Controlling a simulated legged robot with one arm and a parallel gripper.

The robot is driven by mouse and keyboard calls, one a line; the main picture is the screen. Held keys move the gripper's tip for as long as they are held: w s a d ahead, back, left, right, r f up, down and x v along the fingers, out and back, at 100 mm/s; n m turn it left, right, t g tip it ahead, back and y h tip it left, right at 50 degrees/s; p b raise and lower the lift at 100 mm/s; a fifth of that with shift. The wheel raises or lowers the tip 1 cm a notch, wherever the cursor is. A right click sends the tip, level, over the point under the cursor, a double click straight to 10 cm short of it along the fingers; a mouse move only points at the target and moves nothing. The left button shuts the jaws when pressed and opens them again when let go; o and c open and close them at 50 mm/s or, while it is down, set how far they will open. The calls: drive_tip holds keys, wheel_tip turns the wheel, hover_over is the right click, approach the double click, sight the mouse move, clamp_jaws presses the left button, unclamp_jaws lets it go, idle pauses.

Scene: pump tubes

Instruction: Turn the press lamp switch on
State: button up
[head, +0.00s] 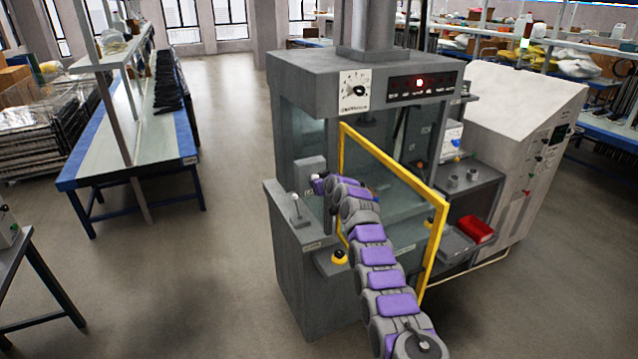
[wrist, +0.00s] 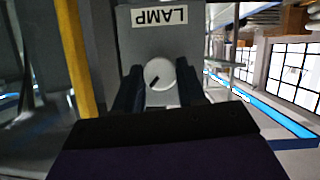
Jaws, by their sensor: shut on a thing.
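The lamp switch is a round pale knob (wrist: 159,74) with a dark pointer line, on a grey box under a white LAMP label (wrist: 159,17) that reads upside down in the wrist view. The pointer line runs slantwise toward the lower left. My gripper (wrist: 158,90) has its two dark fingers on either side of the knob and is shut on it. In the head view my gripper (head: 318,184) is at the left side of the grey press (head: 300,262), by a small grey box (head: 311,170). The knob is hidden there.
A yellow frame (head: 436,235) stands at the press front, close to my arm. A small lever (head: 295,208) is left of my gripper, and a yellow-based button (head: 339,257) is below. A red bin (head: 477,229) sits at the right. The floor (head: 200,270) at left is clear.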

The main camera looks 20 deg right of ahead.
drive_tip(key=o, duration=0.6)
drive_tip(key=shift+r, duration=0.25)
drive_tip(key=o, duration=0.4)
drive_tip(key=shift+w+f, duration=0.15)
drive_tip(key=shift+o, duration=0.2)
drive_tip(key=shift+d, duration=0.1)
drive_tip(key=b+v, duration=1.7)
drive_tip(key=b, duration=0.1)
drive_tip(key=shift+s+b, duration=0.25)
drive_tip(key=shift+b, duration=0.05)
